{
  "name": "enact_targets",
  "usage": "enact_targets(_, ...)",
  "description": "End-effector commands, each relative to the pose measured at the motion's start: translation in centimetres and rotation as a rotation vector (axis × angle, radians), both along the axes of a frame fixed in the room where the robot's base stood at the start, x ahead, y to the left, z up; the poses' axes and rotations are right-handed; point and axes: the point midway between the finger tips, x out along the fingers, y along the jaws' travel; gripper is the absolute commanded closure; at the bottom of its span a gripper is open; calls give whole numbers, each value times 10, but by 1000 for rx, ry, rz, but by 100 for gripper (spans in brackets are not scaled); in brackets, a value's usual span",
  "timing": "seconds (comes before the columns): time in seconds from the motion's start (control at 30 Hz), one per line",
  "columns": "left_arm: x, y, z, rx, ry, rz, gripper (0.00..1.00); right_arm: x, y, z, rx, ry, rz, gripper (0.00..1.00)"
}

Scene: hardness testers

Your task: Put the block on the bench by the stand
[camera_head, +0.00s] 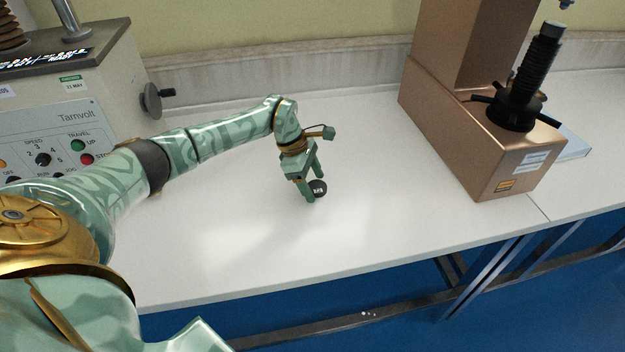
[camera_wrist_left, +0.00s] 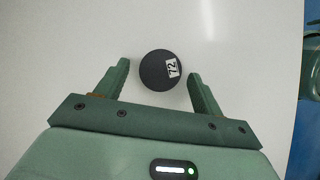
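The block is a small black round disc with a white label reading 72. In the head view the block (camera_head: 318,187) is at the middle of the white bench (camera_head: 240,240), and it appears to rest on it. My left gripper (camera_head: 313,189) points down at the block. In the left wrist view the block (camera_wrist_left: 158,72) is between the fingertips of my open left gripper (camera_wrist_left: 159,70), with a gap on the left side and a narrower one on the right. A copper-coloured stand (camera_head: 470,135) with a black threaded screw is at the right. My right gripper is out of view.
A grey machine (camera_head: 75,120) with a knob panel and a side crank stands at the left behind my arm. A pale flat item (camera_head: 575,145) lies behind the stand. The bench between the block and the stand is clear. The bench's front edge drops to a blue floor.

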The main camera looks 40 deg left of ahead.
Motion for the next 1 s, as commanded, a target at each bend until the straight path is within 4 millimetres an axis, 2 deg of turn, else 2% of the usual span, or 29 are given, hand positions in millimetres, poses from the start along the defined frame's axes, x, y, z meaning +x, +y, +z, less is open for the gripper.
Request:
enact_targets(0.13,0,0,2,-1,0,0,32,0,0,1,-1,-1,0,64)
enact_targets(0.27,-1,5,16,1,-3,0,32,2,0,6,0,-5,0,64)
enact_targets(0.5,-9,25,69,3,-5,0,32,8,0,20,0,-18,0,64)
enact_targets(0.7,-15,38,103,1,-3,2,32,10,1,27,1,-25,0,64)
enact_targets(0.83,-17,41,112,-1,-1,-1,32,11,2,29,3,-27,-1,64)
enact_targets(1.0,-17,43,114,0,1,-1,32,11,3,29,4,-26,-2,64)
